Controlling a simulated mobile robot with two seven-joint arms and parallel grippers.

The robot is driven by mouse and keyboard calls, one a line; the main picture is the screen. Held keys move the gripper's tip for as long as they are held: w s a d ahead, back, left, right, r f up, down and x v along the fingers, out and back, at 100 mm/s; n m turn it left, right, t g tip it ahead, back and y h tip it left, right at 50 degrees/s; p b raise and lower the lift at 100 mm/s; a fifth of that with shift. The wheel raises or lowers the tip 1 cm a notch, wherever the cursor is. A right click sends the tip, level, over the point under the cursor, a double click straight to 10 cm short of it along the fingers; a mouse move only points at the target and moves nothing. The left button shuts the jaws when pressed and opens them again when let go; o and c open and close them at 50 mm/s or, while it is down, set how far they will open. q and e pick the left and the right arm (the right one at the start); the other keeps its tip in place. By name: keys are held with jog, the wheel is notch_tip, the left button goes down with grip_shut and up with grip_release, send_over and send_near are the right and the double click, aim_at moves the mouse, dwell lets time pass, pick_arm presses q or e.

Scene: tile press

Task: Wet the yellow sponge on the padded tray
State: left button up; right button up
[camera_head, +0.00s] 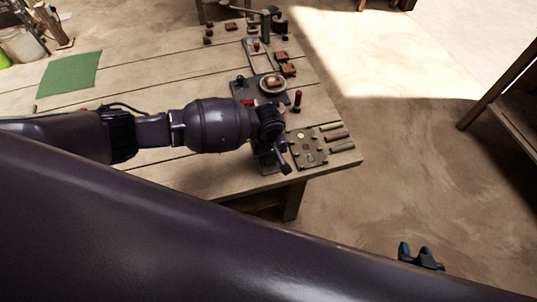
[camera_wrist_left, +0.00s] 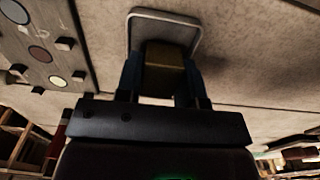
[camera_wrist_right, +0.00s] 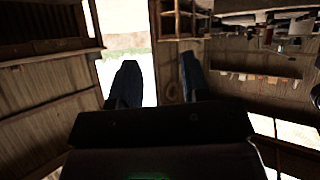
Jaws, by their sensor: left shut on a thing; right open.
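The yellow sponge (camera_wrist_left: 165,58) shows dark yellow-brown between the blue fingers of my left gripper (camera_wrist_left: 161,75), which is shut on it. The padded tray (camera_wrist_left: 166,15), with a pale raised rim, lies behind and around the sponge in the left wrist view. I cannot tell whether the sponge touches its pad. In the head view my left gripper (camera_head: 277,158) is over the table's near right part, and my wrist and gripper hide the sponge. My right gripper (camera_wrist_right: 158,66) is open and empty; in the head view it (camera_head: 420,257) is over the floor, away from the table.
A board with round colour samples (camera_head: 308,148) lies beside my left gripper, with several small bars (camera_head: 337,137) to its right. A dark upright tool (camera_head: 297,102) and a round dish (camera_head: 272,84) stand behind. A green mat (camera_head: 69,74) lies far left.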

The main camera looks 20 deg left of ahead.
pick_arm(q)
jog(key=shift+w+r+p, duration=0.1)
jog(key=shift+r+p, duration=0.85)
jog(key=shift+r, duration=0.2)
jog(key=shift+r+p, duration=0.95)
jog(key=shift+p, duration=0.25)
notch_tip(320, 180, up, 2)
jog(key=p, duration=0.2)
jog(key=shift+p, duration=0.35)
pick_arm(e)
jog(key=shift+g, duration=0.3)
jog(key=r, duration=0.1)
jog(key=s+r, duration=0.1)
jog(key=r, duration=0.3)
jog(key=shift+s+d+r, duration=0.1)
jog(key=shift+s+r, duration=0.05)
jog(key=shift+s, duration=0.15)
jog(key=shift+r, duration=0.2)
